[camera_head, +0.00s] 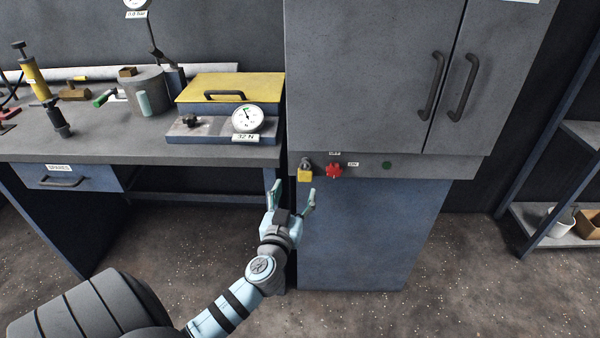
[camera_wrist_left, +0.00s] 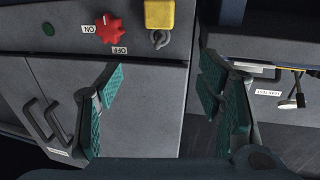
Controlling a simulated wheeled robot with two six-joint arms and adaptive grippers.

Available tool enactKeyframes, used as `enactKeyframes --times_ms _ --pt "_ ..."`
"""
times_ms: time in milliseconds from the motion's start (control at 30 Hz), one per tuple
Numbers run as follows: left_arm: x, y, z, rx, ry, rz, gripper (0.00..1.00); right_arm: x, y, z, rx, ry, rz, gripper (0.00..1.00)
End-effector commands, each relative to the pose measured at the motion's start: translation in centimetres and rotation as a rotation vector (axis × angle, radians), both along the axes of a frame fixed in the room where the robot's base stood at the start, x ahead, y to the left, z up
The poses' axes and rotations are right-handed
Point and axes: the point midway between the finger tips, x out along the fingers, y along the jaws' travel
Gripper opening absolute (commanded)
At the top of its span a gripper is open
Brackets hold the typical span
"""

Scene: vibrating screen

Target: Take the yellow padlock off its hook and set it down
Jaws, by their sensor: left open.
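The yellow padlock (camera_head: 305,175) hangs on the front strip of the grey cabinet, just left of the red rotary switch (camera_head: 334,171). In the left wrist view the picture is turned over; the padlock (camera_wrist_left: 159,14) is at the top edge, partly cut off, with its grey shackle and hook below it. My left gripper (camera_head: 293,190) is open and empty, a little below the padlock and apart from it. Its two green-padded fingers (camera_wrist_left: 160,85) stand wide apart in the left wrist view. My right gripper is not in view.
The workbench (camera_head: 90,146) on the left holds a yellow-lidded box (camera_head: 232,84), a gauge (camera_head: 247,118), a grey cylinder and a yellow hand pump (camera_head: 35,78). Its front strip of top is mostly clear. A shelf (camera_head: 540,226) stands at the right.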

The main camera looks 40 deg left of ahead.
Motion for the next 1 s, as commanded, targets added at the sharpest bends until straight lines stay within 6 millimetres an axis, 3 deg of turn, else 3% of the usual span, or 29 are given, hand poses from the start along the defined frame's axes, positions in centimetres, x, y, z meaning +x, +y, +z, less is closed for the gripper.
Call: enactKeyframes --times_ms 200,333,500,733,1000 --pt "5.5 2.7 0.0 -0.001 0.0 0.002 0.61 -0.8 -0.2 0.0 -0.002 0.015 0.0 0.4" --pt "7.9 3.9 -0.1 -0.002 0.001 0.001 0.61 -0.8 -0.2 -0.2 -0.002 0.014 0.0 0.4" --pt "9.4 4.6 -0.1 -0.002 0.004 0.0 0.61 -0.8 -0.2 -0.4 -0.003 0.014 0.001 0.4" --pt "9.5 4.6 -0.1 -0.002 0.004 0.0 0.61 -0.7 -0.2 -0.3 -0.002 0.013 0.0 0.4" --pt "9.5 4.6 -0.1 -0.002 0.004 0.0 0.19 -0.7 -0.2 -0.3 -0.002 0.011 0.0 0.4"
